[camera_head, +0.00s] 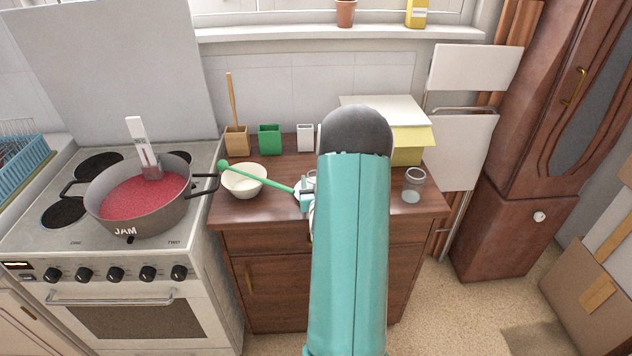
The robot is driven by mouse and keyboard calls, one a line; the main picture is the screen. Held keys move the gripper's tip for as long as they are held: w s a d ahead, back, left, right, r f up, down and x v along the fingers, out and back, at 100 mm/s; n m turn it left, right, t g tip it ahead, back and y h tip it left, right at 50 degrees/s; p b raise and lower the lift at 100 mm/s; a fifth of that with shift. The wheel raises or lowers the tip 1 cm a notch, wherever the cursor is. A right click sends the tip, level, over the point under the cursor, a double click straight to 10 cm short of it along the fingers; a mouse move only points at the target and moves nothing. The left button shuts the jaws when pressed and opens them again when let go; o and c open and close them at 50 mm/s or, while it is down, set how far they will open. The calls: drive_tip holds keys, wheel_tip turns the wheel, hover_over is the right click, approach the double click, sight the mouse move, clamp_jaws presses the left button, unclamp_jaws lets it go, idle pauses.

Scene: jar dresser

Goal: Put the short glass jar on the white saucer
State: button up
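A clear glass jar (413,186) stands upright near the right end of the dresser top. A sliver of what looks like a second glass jar (311,177) shows at the left edge of my arm, mostly hidden, so I cannot compare their heights. A small bit of white, perhaps the saucer (298,188), shows beside my gripper. My gripper (306,197) is low over the front middle of the dresser, largely hidden by my teal arm. I cannot tell whether it is open or holds anything.
A cream bowl (243,184) with a green-handled utensil (262,178) is left of my gripper. Wooden (237,140), green (270,139) and white (305,137) containers stand behind, with a yellow box (408,150) at right. A jam pot (140,205) sits on the stove.

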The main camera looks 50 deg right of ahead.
drive_tip(key=shift+o, duration=1.1)
drive_tip(key=shift+r, duration=0.2)
drive_tip(key=v, duration=1.2)
drive_tip(key=w+a+r+n+y, duration=0.3)
drive_tip(key=w+a+r+y, duration=0.1)
drive_tip(key=w+a+r, duration=0.3)
drive_tip(key=w+a+r+n+g+y, duration=0.1)
drive_tip(key=w+a+r+y, duration=0.15)
drive_tip(key=a, duration=0.45)
drive_tip(key=w+a+r+n+g+y, duration=0.1)
drive_tip(key=a+r+y, duration=0.15)
drive_tip(key=a, duration=0.45)
drive_tip(key=s+a+r+n+g+y, duration=0.2)
drive_tip(key=s+a+r, duration=0.1)
drive_tip(key=s+a, duration=0.5)
drive_tip(key=s+a+r+n+g+y, duration=0.2)
drive_tip(key=s+a+r+g, duration=0.1)
drive_tip(key=s+a, duration=0.5)
drive_tip(key=a+r, duration=0.1)
drive_tip(key=a, duration=0.2)
